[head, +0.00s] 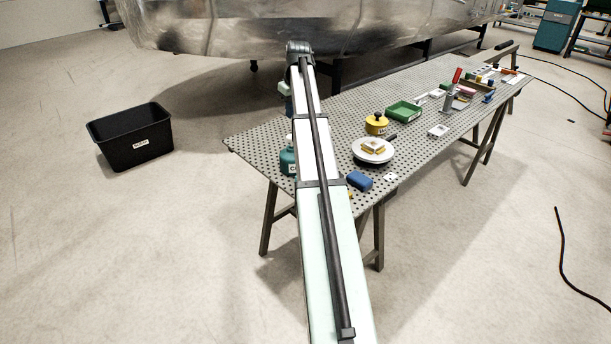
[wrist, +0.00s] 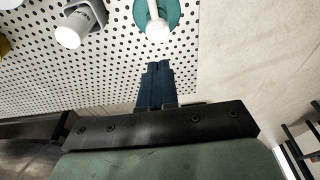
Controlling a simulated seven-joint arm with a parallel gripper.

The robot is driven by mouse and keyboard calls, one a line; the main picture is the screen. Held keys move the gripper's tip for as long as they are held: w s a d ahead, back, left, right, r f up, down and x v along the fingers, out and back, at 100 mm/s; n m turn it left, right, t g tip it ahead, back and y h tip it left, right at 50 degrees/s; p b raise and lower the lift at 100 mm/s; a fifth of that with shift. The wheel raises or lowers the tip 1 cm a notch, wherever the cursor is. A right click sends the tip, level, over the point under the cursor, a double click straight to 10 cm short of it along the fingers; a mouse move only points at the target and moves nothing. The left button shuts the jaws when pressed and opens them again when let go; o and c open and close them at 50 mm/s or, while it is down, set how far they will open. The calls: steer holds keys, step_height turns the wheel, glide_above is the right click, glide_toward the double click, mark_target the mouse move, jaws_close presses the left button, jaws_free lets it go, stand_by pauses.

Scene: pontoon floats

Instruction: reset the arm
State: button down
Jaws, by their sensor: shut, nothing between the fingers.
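My gripper (wrist: 157,70) shows in the wrist view as two dark blue fingers pressed together with nothing between them. It is over the near part of the perforated table (wrist: 115,75), close to the table's edge. A teal thing with a white knob (wrist: 157,27) lies just beyond the fingertips; I cannot tell how far below them it is. In the head view my arm reaches forward across the left end of the table (head: 255,137), and the fingers are hidden.
A teal container (head: 287,161) is partly behind my arm. Right of it are a blue block (head: 360,181), a white plate (head: 386,155), a yellow pot (head: 376,126) and a green tray (head: 404,111). A black bin (head: 135,145) stands on the floor left. A silver float (head: 230,35) spans the back.

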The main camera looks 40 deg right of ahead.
steer(key=s+a+f, duration=0.1)
steer(key=a+f, duration=2)
steer(key=a, duration=0.1)
steer(key=s+a+f+g, duration=0.1)
steer(key=s+a+f, duration=0.85)
steer(key=a, duration=0.35)
steer(key=s+a+f+g, duration=0.1)
steer(key=s+a+f, duration=0.8)
steer(key=a+f, duration=0.25)
steer(key=s+f+g, duration=0.3)
steer(key=s+f, duration=0.6)
steer(key=s, duration=0.5)
steer(key=s+f+g, duration=0.4)
steer(key=s+f, duration=0.6)
steer(key=s, duration=0.5)
steer(key=shift+s+a+f, duration=0.15)
steer(key=shift+a+f, duration=0.05)
steer(key=shift+f, duration=0.1)
